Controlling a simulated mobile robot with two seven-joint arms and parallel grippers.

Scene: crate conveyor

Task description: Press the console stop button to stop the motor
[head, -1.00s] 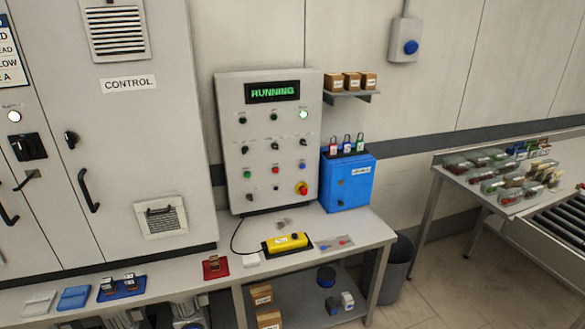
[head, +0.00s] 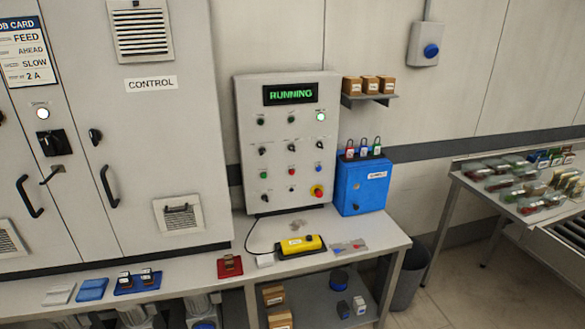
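The grey console (head: 285,142) stands against the wall at the back of the bench. Its display (head: 290,94) reads RUNNING in green. A lit white-green lamp (head: 320,117) shows below the display. Several small knobs and buttons sit in rows on its face. A red button (head: 291,171) is in the middle row of buttons. A larger red mushroom button on a yellow base (head: 317,191) is at the lower right. I cannot read the labels beside the buttons. Neither of my grippers is in view.
A yellow pendant (head: 300,246) on a cable lies on the bench (head: 380,240) before the console. A blue lock box (head: 362,188) with several padlocks stands right of it. The control cabinet (head: 165,110) is left. A bin (head: 410,275) stands beside the bench.

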